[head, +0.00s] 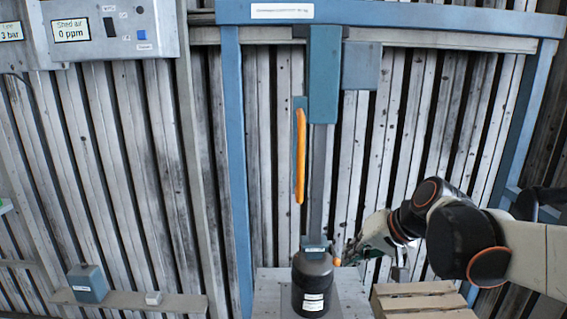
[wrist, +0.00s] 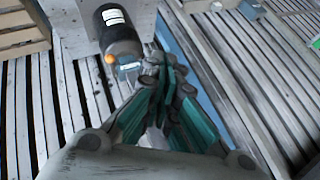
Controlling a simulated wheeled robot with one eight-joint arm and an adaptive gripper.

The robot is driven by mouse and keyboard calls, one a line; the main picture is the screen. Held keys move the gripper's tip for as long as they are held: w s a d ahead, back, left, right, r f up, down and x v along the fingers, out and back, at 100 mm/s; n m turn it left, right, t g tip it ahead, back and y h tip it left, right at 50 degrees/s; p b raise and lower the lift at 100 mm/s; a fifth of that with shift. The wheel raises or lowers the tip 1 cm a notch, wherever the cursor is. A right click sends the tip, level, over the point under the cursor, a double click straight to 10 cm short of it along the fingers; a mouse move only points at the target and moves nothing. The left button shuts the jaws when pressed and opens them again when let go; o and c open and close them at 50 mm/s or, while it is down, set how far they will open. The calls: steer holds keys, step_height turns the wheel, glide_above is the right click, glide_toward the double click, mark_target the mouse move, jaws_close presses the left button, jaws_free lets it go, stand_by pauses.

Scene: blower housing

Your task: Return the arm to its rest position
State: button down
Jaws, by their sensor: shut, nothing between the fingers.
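My arm (head: 467,243) reaches in from the right with black joints and orange rings. My gripper (head: 358,250) is at its end, just right of a black cylinder (head: 311,285) with white labels. In the wrist view my gripper (wrist: 163,70) has its green-sided fingers together, with nothing seen between them. The cylinder (wrist: 118,32) shows there just beyond and left of the fingertips, with an orange knob (wrist: 109,59) on its near side. I cannot tell whether the fingers touch it.
A blue frame (head: 236,170) stands around a vertical column with an orange handle (head: 300,155). A wooden pallet or crate (head: 420,302) lies below my arm. A control panel (head: 110,28) hangs at upper left; a low shelf (head: 125,299) holds a grey-blue box (head: 87,283).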

steer(key=s+d+f+n+h, duration=0.1)
steer(key=s+d+f+h, duration=0.1)
steer(key=s, duration=0.7)
steer(key=s+d+f+n+t+h, duration=0.1)
steer(key=s+d+f+h, duration=0.1)
steer(key=s, duration=0.7)
steer(key=shift+s+d+h, duration=0.2)
steer(key=shift+s+h, duration=0.1)
steer(key=shift+h, duration=0.2)
